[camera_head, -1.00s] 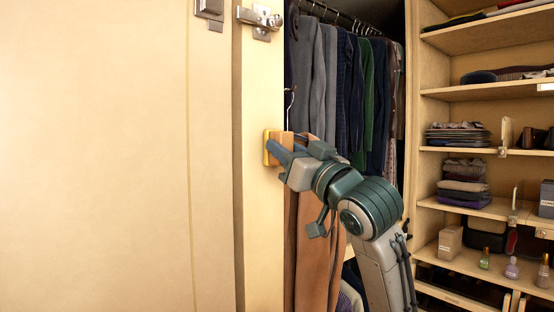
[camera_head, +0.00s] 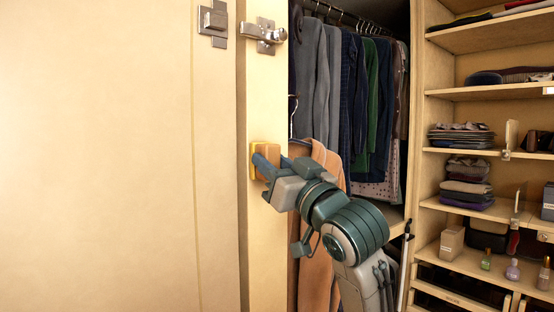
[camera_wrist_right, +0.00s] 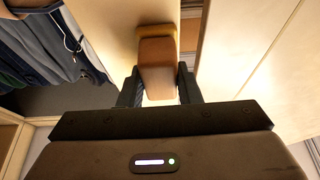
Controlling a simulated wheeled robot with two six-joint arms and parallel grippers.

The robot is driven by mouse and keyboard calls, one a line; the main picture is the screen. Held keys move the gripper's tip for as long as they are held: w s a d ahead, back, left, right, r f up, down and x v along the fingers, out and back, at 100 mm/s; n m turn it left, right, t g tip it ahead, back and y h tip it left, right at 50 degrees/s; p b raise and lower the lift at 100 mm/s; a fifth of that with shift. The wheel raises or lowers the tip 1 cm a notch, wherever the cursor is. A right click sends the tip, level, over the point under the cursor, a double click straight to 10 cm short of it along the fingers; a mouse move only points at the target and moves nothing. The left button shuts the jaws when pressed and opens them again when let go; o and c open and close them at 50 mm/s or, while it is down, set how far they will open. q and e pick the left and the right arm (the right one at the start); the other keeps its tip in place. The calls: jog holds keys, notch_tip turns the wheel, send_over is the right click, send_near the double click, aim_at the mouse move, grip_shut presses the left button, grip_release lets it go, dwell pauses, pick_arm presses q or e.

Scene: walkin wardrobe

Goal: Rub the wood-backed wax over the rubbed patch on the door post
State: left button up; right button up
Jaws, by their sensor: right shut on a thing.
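The wood-backed wax (camera_head: 268,160) is a brown wooden block with a yellow wax face. It is against the pale door post (camera_head: 265,95), its yellow side toward the post's face. My right gripper (camera_head: 264,167) is shut on the block. In the right wrist view the block (camera_wrist_right: 157,68) sits between the two dark fingers of my right gripper (camera_wrist_right: 160,90), with the yellow wax edge at its far end by the post. The rubbed patch cannot be made out; the wax and gripper may cover it. My left gripper is not in view.
A metal latch (camera_head: 264,35) is on the post above the wax. A large pale door panel (camera_head: 95,160) fills the left. Hanging clothes (camera_head: 345,90) and an orange-brown garment (camera_head: 318,240) are just right of the post. Shelves (camera_head: 490,93) stand at the right.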

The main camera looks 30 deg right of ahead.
jog(key=shift+r, duration=0.4)
jog(key=shift+d+f+b, duration=0.2)
jog(key=shift+d+b, duration=0.4)
jog(key=shift+d, duration=0.1)
jog(key=shift+r+p, duration=0.35)
jog(key=shift+p, duration=0.45)
jog(key=shift+a+f+p, duration=0.15)
jog(key=shift+a+p, duration=0.35)
jog(key=shift+a, duration=0.25)
jog(key=shift+f, duration=0.1)
